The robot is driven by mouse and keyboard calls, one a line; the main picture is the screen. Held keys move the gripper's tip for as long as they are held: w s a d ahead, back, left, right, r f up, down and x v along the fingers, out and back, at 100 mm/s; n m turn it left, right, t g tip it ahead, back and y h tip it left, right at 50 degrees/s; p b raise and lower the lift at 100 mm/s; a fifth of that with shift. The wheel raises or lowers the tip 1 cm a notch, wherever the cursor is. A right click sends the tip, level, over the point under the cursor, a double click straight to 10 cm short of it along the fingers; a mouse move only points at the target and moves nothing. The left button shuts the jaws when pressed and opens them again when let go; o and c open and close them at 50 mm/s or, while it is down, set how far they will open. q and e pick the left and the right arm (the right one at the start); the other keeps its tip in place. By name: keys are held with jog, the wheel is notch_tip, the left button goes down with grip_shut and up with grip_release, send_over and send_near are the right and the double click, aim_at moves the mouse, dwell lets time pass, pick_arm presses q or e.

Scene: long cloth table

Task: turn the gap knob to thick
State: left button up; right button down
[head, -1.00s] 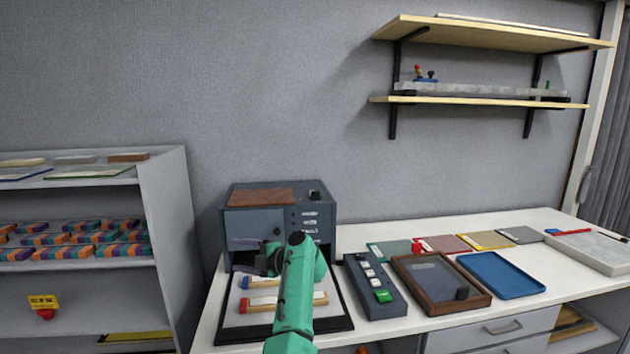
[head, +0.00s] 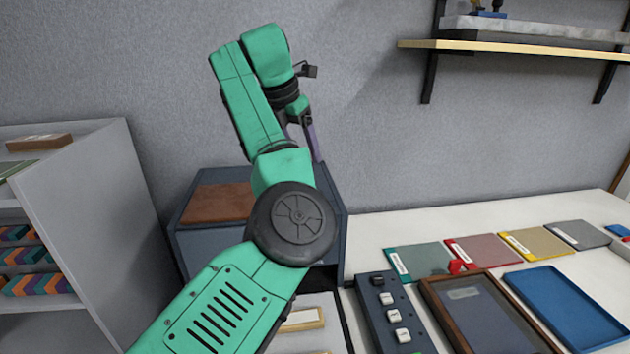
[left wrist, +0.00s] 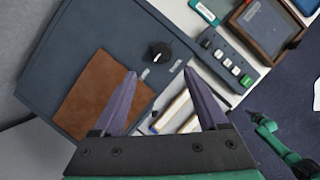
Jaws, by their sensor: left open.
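The dark blue-grey machine (head: 197,242) stands on the table behind my left arm. In the left wrist view its top (left wrist: 105,35) fills the upper left, with a brown panel (left wrist: 98,95) and a round black knob (left wrist: 160,53) with a light pointer mark. In the head view my arm hides the knob, and a purple finger (head: 313,142) points downward.
A button box (head: 388,310), a brown-framed tray (head: 430,297) and a blue tray (head: 570,305) lie right of the machine. Several coloured plates lie behind them. A wall shelf (head: 520,48) hangs at upper right; a grey rack (head: 85,190) stands left.

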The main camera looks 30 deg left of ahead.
pick_arm(q)
jog(key=p+x, duration=0.3)
jog(key=x, duration=0.8)
jog(key=shift+w+d+f+p, duration=0.1)
jog(key=shift+f+p, duration=0.25)
jog(key=shift+f, duration=0.35)
jog(key=shift+d, duration=0.15)
jog(key=shift+f, duration=0.15)
grip_shut()
pick_arm(e)
jog(key=r, duration=0.3)
jog(key=shift+s+r, duration=0.3)
jog(key=shift+s, duration=0.05)
